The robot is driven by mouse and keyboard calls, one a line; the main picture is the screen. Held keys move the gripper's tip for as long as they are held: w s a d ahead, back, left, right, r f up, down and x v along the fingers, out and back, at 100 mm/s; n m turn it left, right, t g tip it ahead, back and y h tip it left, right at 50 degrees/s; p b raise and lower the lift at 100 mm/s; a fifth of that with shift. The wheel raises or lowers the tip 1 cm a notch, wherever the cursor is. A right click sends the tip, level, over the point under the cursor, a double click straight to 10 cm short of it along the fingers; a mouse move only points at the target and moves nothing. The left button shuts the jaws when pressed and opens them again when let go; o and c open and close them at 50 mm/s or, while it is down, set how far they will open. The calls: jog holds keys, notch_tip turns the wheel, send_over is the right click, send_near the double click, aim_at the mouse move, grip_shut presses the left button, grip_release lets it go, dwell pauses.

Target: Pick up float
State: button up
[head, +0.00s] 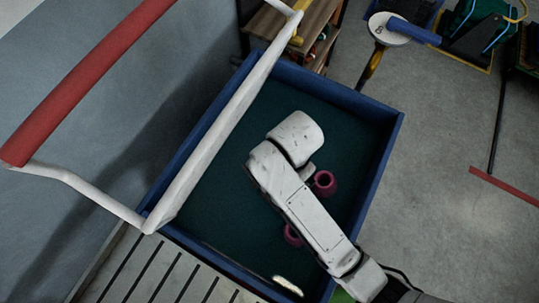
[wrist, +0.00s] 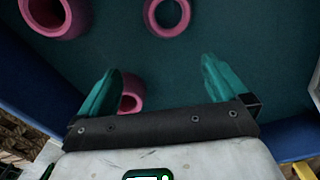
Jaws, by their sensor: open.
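Several pink, hollow, ring-ended floats lie on the dark green floor of a blue-walled bin (head: 385,150). In the head view one float (head: 331,188) sits just right of my arm, and another (head: 290,238) is partly covered by the arm. In the wrist view one float (wrist: 68,25) is at the top left, cut by the edge. Another float (wrist: 167,33) is at the top middle, beyond the fingertips. A third float (wrist: 134,86) shows beside the left finger, partly hidden by the gripper body. My gripper (wrist: 160,70) is open, with teal fingers apart and nothing held between them.
A white frame with a red bar (head: 85,80) crosses over the bin's left side. A slatted grey bench (head: 165,275) adjoins the bin's lower edge. A wooden shelf (head: 315,25) stands behind. Grey floor (head: 440,190) is open at right.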

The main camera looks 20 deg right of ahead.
jog(key=a+f+m, duration=0.1)
jog(key=a+f, duration=0.1)
jog(key=f, duration=0.4)
jog(key=s+a+f, duration=0.1)
jog(key=a+f, duration=0.1)
jog(key=f, duration=0.4)
jog(key=shift+a+m+g, duration=0.25)
jog(key=shift+m+g, duration=0.15)
jog(key=c, duration=1.1)
jog(key=shift+r, duration=0.1)
